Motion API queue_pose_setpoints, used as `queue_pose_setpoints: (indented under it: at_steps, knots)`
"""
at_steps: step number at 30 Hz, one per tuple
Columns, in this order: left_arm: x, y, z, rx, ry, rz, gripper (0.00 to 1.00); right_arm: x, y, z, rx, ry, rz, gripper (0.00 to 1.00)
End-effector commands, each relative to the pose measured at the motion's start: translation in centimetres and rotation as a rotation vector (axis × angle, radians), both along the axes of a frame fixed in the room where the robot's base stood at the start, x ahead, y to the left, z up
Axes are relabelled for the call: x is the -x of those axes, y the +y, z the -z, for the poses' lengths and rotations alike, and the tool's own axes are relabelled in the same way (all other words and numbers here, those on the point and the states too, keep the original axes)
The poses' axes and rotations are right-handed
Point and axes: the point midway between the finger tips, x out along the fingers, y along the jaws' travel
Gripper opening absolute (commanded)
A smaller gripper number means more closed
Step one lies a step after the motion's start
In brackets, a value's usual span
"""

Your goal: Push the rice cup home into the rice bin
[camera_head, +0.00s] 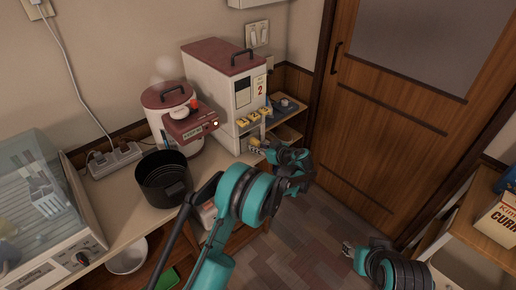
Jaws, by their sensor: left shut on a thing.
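The rice bin (222,95) is a tall white box with a dark red lid and a black handle, standing at the back of the counter. Its front has yellow levers and a label with a red 2. The rice cup (251,141) is at the low front opening of the bin, mostly hidden. My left gripper (261,147) is shut on it, at the bin's lower front. How deep the cup sits cannot be seen. My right gripper (348,249) is low over the floor at the right, away from the bin; its jaws are too small to judge.
A red and white rice cooker (165,104) stands left of the bin, with a black pot (163,178) in front. A dish dryer (42,215) is at the left and a power strip (115,158) behind. A wooden door (400,110) and a shelf with boxes (497,222) are right.

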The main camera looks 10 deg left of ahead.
Motion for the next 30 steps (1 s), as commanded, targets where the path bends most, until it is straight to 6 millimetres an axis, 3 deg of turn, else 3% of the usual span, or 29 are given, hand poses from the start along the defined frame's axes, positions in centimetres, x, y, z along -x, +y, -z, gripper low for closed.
queue_pose_setpoints:
  at_steps: [7,8,10,11,22,30]
  knots:
    - [0.0,0.0,0.0,0.000,0.000,0.000,0.00,0.0,0.0,0.0,0.000,0.000,0.000,0.40]
    - [0.0,0.0,0.0,0.000,0.000,0.000,0.21,0.0,0.0,0.0,0.000,0.000,0.000,0.40]
    - [0.0,0.0,0.0,0.000,0.000,0.000,0.39,0.0,0.0,0.0,0.000,0.000,0.000,0.40]
    - [0.0,0.0,0.0,0.000,0.000,0.000,0.42,0.0,0.0,0.0,0.000,0.000,0.000,0.40]
    - [0.2,-0.4,-0.2,0.000,0.000,0.001,0.42,0.0,0.0,0.0,0.000,0.000,0.000,0.40]
    - [3.0,-4.3,-2.2,0.000,0.001,0.004,0.42,0.0,0.0,0.0,0.000,0.000,0.000,0.40]
